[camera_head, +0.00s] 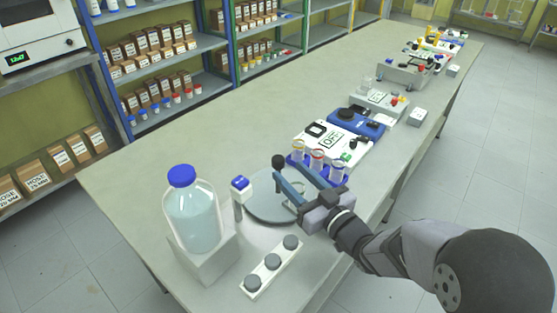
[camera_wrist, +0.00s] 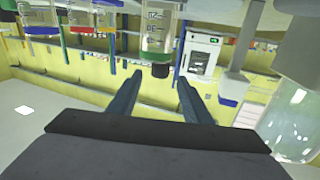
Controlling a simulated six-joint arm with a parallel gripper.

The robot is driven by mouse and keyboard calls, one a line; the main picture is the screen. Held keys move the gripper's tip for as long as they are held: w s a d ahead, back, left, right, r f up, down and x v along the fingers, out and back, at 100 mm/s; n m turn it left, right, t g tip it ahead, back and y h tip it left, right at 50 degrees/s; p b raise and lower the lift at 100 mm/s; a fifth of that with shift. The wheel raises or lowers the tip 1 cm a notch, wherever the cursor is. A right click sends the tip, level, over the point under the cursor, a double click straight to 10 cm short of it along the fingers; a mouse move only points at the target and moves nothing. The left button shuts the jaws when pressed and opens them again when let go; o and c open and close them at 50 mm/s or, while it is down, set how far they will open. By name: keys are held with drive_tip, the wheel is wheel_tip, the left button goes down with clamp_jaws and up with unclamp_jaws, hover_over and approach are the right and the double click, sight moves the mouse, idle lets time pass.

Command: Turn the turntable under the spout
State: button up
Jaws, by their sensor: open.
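The turntable (camera_head: 262,206) is a flat grey disc on the bench, partly covered by my gripper. The spout (camera_head: 240,190), a pale upright piece with a blue and white head, stands at its left edge. My gripper (camera_head: 287,163) reaches over the disc from the right with its two fingers apart. A dark-capped piece (camera_head: 278,160) shows at the fingertips.
A large blue-capped bottle (camera_head: 192,215) stands in a grey holder left of the turntable. A white strip with three grey knobs (camera_head: 270,264) lies in front. The bench's left side is clear.

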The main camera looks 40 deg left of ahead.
sight(282, 165)
drive_tip(key=shift+p+x, duration=0.75)
drive_tip(key=shift+x, duration=2.6)
clamp_jaws()
